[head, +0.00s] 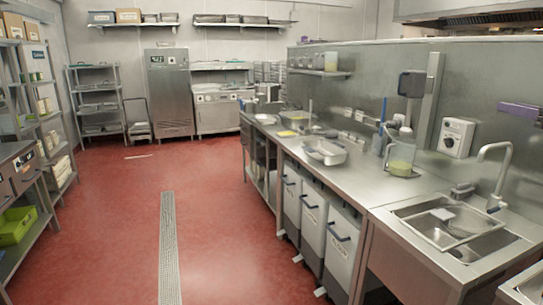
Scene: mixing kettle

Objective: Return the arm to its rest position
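No part of my arm and no part of my gripper shows in the head view. Whether the gripper is open, shut or holding something cannot be seen. No mixing kettle can be made out in this view.
A steel counter (368,187) with a sink (432,229) runs along the right. White bins (312,232) stand under it. Shelving (47,110) and a low unit with a green crate (15,226) line the left. The red floor (219,218) between them is clear, with a drain grate (169,250).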

